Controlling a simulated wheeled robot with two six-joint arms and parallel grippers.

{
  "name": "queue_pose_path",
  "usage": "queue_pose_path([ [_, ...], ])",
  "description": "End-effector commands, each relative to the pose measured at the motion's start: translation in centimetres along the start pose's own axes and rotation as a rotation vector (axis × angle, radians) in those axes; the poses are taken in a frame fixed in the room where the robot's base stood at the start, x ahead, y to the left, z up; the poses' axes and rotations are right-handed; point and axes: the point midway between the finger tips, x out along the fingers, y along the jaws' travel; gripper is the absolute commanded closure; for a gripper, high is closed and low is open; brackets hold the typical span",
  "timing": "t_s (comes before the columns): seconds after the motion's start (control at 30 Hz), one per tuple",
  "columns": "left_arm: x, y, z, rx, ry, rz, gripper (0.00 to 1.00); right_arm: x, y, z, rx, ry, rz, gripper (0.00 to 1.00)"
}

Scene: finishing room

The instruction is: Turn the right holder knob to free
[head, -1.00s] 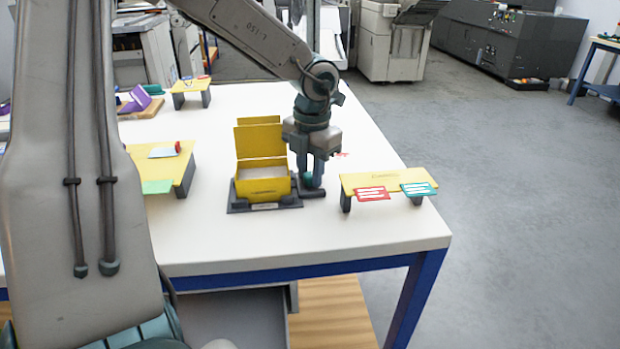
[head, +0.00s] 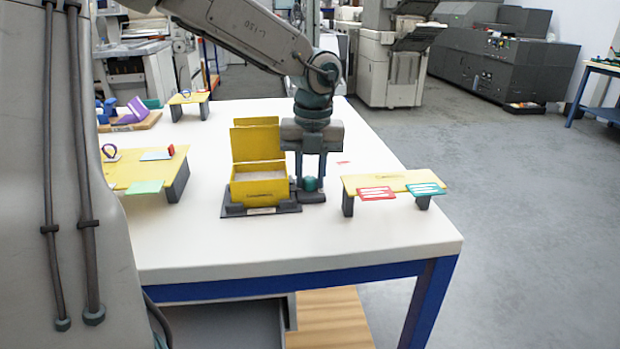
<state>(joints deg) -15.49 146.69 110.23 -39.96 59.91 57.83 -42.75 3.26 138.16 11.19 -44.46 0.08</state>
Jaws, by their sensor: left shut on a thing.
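A yellow box (head: 258,188) with its lid raised sits in a dark holder base (head: 236,210) on the white table. At the right side of the holder is a small teal knob (head: 311,184). My left gripper (head: 311,183) points straight down there, with its two fingers on either side of the knob and shut on it. The fingers partly cover the knob, and I cannot read its setting. My right gripper is not in view.
A yellow stand (head: 385,182) with a red card (head: 376,193) and a teal card (head: 426,189) is right of the gripper. Another yellow stand (head: 130,172) is on the left. The white table's (head: 300,242) front is clear.

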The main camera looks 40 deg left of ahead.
Motion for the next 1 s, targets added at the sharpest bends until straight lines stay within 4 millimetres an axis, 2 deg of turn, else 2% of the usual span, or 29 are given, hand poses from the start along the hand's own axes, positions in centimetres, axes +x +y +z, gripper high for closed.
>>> queue_pose_path([
  [0.2, 0.0, 0.0, 0.1, -0.189, 0.006, 0.001, 0.97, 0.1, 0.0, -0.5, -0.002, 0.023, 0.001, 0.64],
  [0.5, 0.0, 0.0, 0.1, -0.382, 0.014, 0.0, 0.97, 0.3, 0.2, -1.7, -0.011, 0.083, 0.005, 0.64],
  [1.0, -0.1, 0.0, 0.1, -0.48, 0.018, 0.0, 0.97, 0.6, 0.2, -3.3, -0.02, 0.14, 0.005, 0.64],
])
